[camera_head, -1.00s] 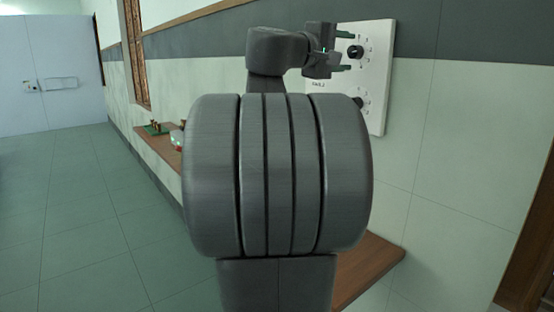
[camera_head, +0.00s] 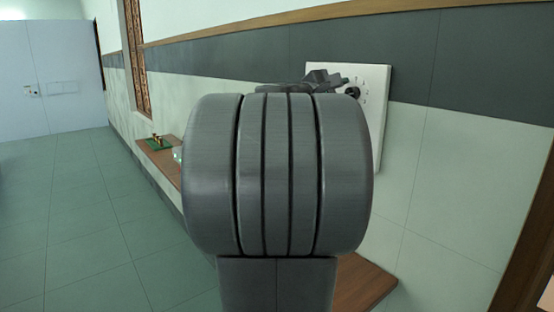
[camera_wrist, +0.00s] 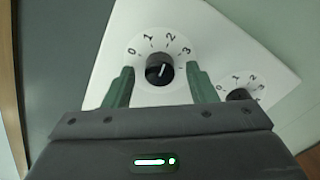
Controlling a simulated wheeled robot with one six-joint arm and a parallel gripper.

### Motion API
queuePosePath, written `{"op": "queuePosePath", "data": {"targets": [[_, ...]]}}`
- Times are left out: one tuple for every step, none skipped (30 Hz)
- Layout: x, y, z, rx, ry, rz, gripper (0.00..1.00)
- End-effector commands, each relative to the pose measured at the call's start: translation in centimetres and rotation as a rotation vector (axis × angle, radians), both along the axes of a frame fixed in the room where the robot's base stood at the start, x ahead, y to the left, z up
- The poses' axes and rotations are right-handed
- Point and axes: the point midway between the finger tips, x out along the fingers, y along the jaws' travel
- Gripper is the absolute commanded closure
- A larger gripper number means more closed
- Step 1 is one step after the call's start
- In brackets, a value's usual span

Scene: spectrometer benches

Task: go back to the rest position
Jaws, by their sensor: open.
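My gripper (camera_wrist: 160,68) is open, with its two green fingers on either side of the upper black knob (camera_wrist: 157,76) in the wrist view. Nothing is held; I cannot tell the gap to the knob. The knob's white mark points up and slightly right, towards the 2. In the head view the gripper (camera_head: 328,78) is mostly hidden behind my thick arm joint, in front of the white panel (camera_head: 376,125) on the wall. The upper knob (camera_head: 352,92) shows there too.
A second black knob (camera_wrist: 238,95) sits lower right on the panel. A brown shelf (camera_head: 360,285) runs along the wall below. The floor (camera_head: 70,220) at left is clear.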

Motion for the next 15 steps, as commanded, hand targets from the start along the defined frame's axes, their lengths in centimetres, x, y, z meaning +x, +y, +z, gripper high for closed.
{"op": "queuePosePath", "data": {"targets": [[0.00,-0.02,0.54,-0.019,0.026,-0.001,0.48],[0.00,-0.02,0.52,-0.030,0.040,-0.001,0.48],[-0.01,-0.02,0.49,-0.044,0.060,0.000,0.48],[0.00,-0.01,0.52,-0.057,0.075,-0.001,0.48],[0.01,0.00,0.53,-0.069,0.090,-0.001,0.48],[0.00,-0.01,0.50,-0.083,0.109,0.000,0.48],[0.00,-0.01,0.50,-0.094,0.122,0.000,0.48],[0.01,-0.01,0.52,-0.105,0.137,0.000,0.48],[0.02,0.00,0.50,-0.121,0.156,-0.001,0.48],[0.01,0.00,0.48,-0.131,0.170,0.000,0.48],[0.02,-0.01,0.49,-0.141,0.183,0.000,0.48],[0.02,0.00,0.50,-0.156,0.202,0.000,0.48],[0.02,0.00,0.49,-0.167,0.216,0.000,0.48],[0.02,-0.01,0.46,-0.177,0.229,0.000,0.48],[0.03,-0.02,0.48,-0.190,0.247,0.000,0.48]]}}
